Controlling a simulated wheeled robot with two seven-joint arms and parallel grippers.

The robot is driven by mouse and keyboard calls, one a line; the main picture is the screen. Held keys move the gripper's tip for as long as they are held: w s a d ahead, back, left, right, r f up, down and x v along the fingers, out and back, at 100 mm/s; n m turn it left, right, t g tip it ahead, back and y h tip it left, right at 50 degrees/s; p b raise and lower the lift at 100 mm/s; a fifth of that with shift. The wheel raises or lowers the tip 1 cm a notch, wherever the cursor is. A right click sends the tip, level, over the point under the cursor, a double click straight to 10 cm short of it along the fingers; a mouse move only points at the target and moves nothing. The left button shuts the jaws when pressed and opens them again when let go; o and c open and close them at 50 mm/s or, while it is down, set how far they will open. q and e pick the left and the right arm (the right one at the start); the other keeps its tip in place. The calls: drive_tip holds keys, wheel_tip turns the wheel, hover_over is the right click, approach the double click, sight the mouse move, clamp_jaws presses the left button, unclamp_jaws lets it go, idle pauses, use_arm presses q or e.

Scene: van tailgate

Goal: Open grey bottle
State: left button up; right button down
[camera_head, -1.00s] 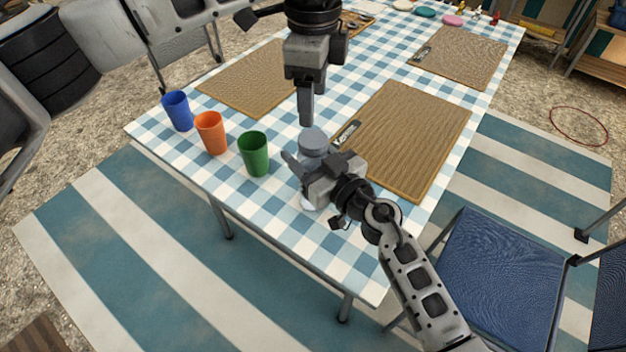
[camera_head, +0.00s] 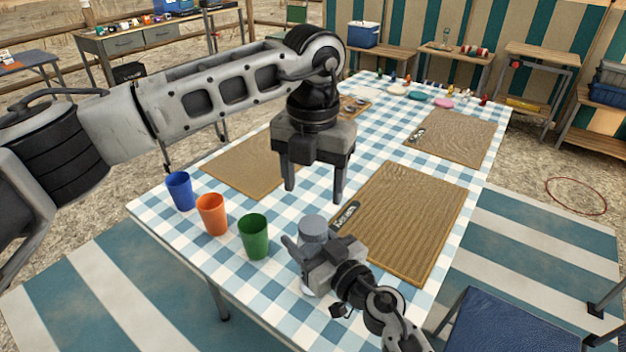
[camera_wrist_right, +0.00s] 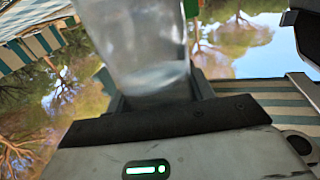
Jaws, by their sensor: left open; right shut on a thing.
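The grey bottle (camera_head: 313,228) stands upright near the table's front edge, its round grey top facing up. My right gripper (camera_head: 308,252) is shut around its body and hides much of it. In the right wrist view the clear, greyish bottle body (camera_wrist_right: 148,45) rises between the fingers. My left gripper (camera_head: 314,194) is open and empty, pointing down above the table. It appears apart from the bottle top, higher in the picture.
Green (camera_head: 254,237), orange (camera_head: 212,214) and blue (camera_head: 180,191) cups stand left of the bottle. A brown mat (camera_head: 408,220) with a small dark label lies to the right, another mat (camera_head: 240,168) behind the cups. Small items line the far table end.

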sight(313, 224)
use_arm(q)
drive_tip(key=m, duration=1.7)
drive_tip(key=shift+m, duration=0.4)
drive_tip(key=m, duration=1.5)
drive_tip(key=shift+m, duration=0.4)
drive_tip(key=shift+f+m, duration=0.3)
drive_tip(key=shift+f, duration=3.7)
